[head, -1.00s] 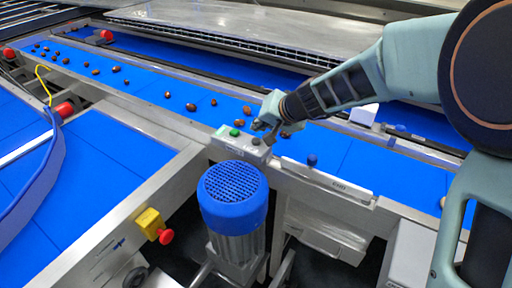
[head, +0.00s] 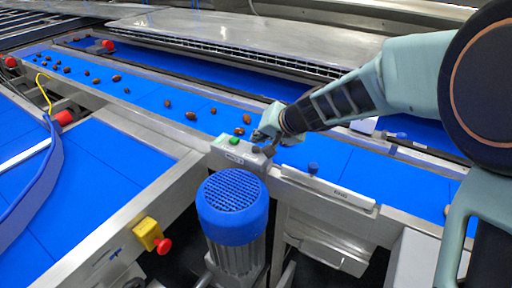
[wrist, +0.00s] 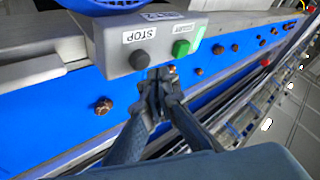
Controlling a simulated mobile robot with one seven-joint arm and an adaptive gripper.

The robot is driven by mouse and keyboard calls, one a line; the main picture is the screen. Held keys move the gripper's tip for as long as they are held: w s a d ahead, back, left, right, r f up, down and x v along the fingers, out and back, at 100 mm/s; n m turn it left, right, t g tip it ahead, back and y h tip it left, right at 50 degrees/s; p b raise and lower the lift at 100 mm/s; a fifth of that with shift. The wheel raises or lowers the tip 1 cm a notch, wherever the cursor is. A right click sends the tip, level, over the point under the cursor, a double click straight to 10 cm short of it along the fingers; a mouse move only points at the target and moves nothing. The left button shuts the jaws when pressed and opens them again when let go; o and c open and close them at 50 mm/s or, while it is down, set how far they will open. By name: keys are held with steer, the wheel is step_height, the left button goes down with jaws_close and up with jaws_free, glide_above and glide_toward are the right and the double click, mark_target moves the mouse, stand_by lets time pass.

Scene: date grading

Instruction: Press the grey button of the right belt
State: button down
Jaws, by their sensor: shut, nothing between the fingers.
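A grey control box (head: 228,157) sits on the belt's near frame and also shows in the wrist view (wrist: 112,55). It carries a grey button (wrist: 139,60) under a STOP label and a green button (wrist: 182,48) under a START label. The green button shows in the head view (head: 235,141). My gripper (wrist: 158,76) is shut and empty, its tips pointing at the box beside the grey button. In the head view my gripper (head: 264,143) is at the box's right end. I cannot tell whether it touches the box.
The blue belt (head: 150,95) behind the box carries several brown dates (head: 191,116). A blue-capped motor (head: 232,203) stands in front of the box. A yellow box with a red stop button (head: 164,246) is at lower left.

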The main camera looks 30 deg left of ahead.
mark_target(258, 148)
steer(key=shift+f, duration=0.1)
stand_by(0.6)
steer(key=shift+f+b, duration=0.35)
steer(key=shift+b, duration=0.35)
steer(key=shift+f+b, duration=0.45)
steer(key=shift+b, duration=0.1)
stand_by(0.4)
steer(key=shift+r, duration=0.15)
steer(key=shift+r+p, duration=0.65)
steer(key=shift+r, duration=0.1)
step_height(258, 148, up, 5)
steer(key=p, duration=0.4)
stand_by(0.9)
